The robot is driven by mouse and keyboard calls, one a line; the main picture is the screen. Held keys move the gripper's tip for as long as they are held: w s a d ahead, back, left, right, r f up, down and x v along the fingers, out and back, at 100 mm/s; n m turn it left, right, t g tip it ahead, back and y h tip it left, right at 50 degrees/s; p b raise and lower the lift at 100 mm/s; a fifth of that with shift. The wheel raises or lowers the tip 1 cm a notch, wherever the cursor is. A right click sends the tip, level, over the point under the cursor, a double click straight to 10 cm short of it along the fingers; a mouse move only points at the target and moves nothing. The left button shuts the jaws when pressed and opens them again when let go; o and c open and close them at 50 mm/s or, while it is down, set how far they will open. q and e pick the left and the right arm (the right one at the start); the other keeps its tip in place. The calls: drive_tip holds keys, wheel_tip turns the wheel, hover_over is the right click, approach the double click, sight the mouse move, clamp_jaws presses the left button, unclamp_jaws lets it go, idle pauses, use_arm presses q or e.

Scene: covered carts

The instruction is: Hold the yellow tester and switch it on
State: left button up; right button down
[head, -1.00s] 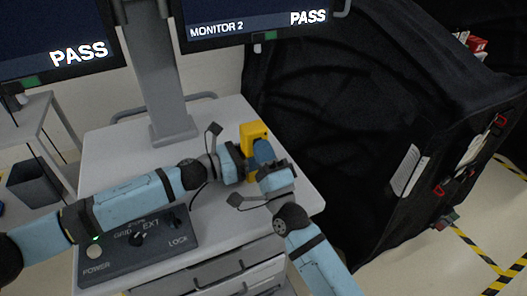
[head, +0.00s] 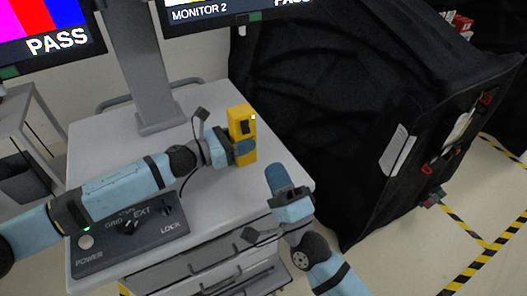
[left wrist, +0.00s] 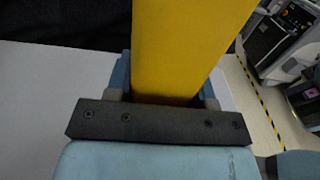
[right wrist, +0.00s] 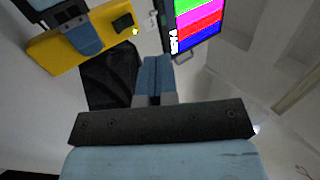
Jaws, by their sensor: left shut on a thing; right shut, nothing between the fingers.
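The yellow tester (head: 241,122) is held upright above the cart top in the head view. My left gripper (head: 243,150) is shut around its lower part, and the tester's yellow body (left wrist: 185,50) fills the space between the fingers in the left wrist view. The tester has a dark patch on its face and a small bright light (head: 253,117) near its upper right; the light also shows in the right wrist view (right wrist: 135,31). My right gripper (head: 277,178) is shut and empty, below and right of the tester, apart from it.
The grey cart top (head: 100,170) carries a control panel (head: 130,235) with knobs and a monitor post (head: 150,80). The left monitor (head: 45,35) shows colour bars and PASS. A black covered cart (head: 340,120) stands close on the right. Striped floor tape lies beyond.

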drive_tip(key=shift+s+d+f, duration=0.1)
drive_tip(key=shift+s+d, duration=0.1)
drive_tip(key=shift+s, duration=0.25)
drive_tip(key=shift+s+d+f, duration=0.1)
drive_tip(key=shift+s+d, duration=0.1)
drive_tip(key=shift+s, duration=0.25)
use_arm(q)
drive_tip(key=o, duration=1.1)
